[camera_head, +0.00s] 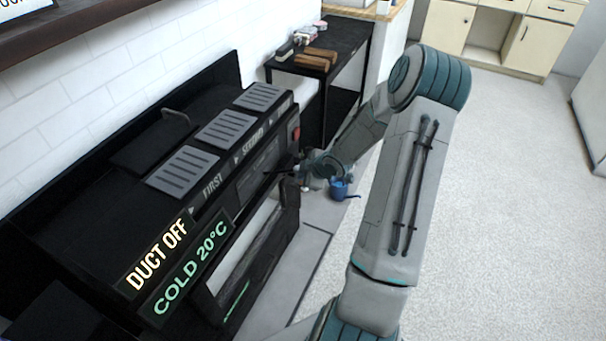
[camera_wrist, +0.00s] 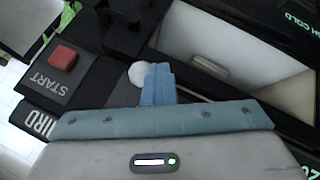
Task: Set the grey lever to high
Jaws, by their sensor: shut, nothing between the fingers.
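The black machine (camera_head: 75,215) fills the left of the head view. Its front carries the labels FIRST and SECOND and lit signs reading DUCT OFF and COLD 20°C. My gripper (camera_head: 297,171) is at the far end of this front, below the red button. In the wrist view my gripper (camera_wrist: 158,82) is shut and empty. A pale round knob (camera_wrist: 138,72) shows right beside the fingertips; it may be the end of the grey lever. I cannot tell whether they touch. The lever's shaft and setting marks are not clear in either view.
A red START button (camera_wrist: 63,57) sits left of the fingers in the wrist view. Grey slotted plates (camera_head: 225,129) lie on the machine. A black side table (camera_head: 345,32) stands behind. The floor at right is clear.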

